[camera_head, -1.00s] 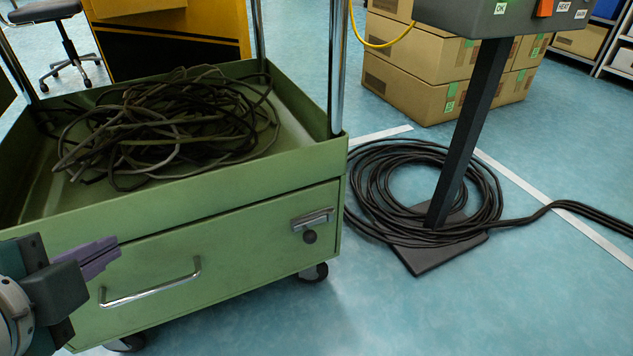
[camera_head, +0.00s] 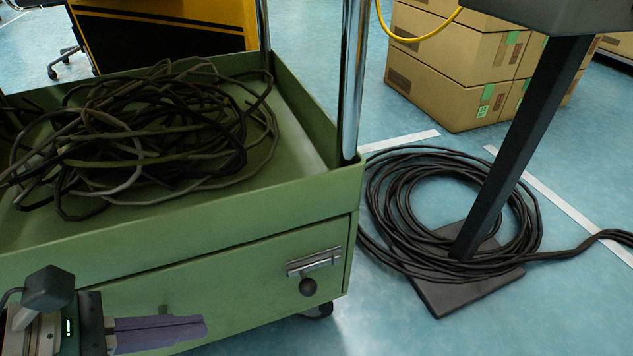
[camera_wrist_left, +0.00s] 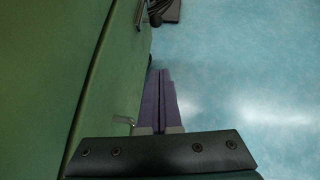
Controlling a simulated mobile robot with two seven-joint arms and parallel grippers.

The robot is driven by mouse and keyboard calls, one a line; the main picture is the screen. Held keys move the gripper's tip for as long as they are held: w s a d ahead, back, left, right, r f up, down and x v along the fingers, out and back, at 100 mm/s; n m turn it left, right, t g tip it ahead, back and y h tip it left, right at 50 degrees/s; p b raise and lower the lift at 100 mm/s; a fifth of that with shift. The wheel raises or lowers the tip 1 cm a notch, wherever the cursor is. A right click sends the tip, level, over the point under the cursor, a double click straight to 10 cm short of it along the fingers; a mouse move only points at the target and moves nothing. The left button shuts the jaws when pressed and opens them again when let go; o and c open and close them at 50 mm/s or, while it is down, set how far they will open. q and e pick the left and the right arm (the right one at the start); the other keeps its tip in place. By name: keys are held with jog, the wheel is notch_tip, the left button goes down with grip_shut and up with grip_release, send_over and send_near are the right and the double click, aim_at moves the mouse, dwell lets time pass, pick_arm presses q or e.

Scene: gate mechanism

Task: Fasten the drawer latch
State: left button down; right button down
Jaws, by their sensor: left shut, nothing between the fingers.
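The drawer latch (camera_head: 314,262) is a metal bar with a dark round knob (camera_head: 308,286) below it, at the right end of the green drawer front (camera_head: 235,290). The latch also shows at the top of the left wrist view (camera_wrist_left: 139,15). My left gripper (camera_head: 204,325) has purple fingers, shut and empty, in front of the drawer, left of and lower than the latch and apart from it. In the left wrist view its fingers (camera_wrist_left: 160,74) point toward the latch side. The gripper hides most of the drawer handle, part of which shows in the left wrist view (camera_wrist_left: 123,121). My right gripper is not in view.
A tangle of dark cable (camera_head: 150,130) lies in the green cart's top tray (camera_head: 250,205). A chrome post (camera_head: 352,80) rises at its right corner. Coiled cable (camera_head: 385,225) surrounds a dark stand (camera_head: 515,150) on the right. Cardboard boxes (camera_head: 445,75) stand behind. Floor before the latch is clear.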

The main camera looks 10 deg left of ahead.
aim_at(303, 281)
pick_arm(q)
jog(key=w+d+f+b, duration=0.4)
jog(key=w+d+f, duration=0.1)
jog(key=w+d, duration=0.3)
jog(key=shift+w+f, duration=0.2)
jog(key=shift+w, duration=0.15)
jog(key=shift+d, duration=0.1)
